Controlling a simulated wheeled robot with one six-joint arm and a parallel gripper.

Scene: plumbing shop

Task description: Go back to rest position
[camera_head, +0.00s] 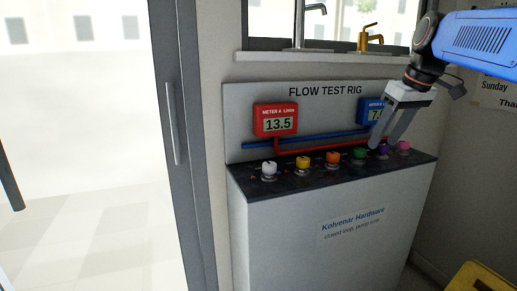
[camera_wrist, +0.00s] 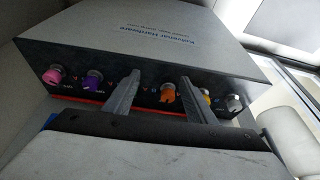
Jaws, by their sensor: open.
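My gripper (camera_head: 379,140) is at the right in the head view, above the back of the flow test rig (camera_head: 262,222) and in front of the blue meter. Its two fingers are apart with nothing between them. In the wrist view my gripper (camera_wrist: 158,92) shows both fingers spread, with the rig's row of knobs behind them. The knobs on the rig's dark top are white (camera_head: 268,168), yellow (camera_head: 302,163), orange (camera_head: 332,158), green (camera_head: 360,153), purple (camera_head: 382,149) and pink (camera_head: 403,146). I cannot tell whether a finger touches the purple or green knob.
The red meter A (camera_head: 275,119) reads 13.5. The blue meter (camera_head: 368,109) is partly hidden by my gripper. Red and blue pipes run along the back panel. A window sill with taps (camera_head: 365,38) is above. A glass door (camera_head: 175,120) stands left. Something yellow (camera_head: 478,277) is at the lower right.

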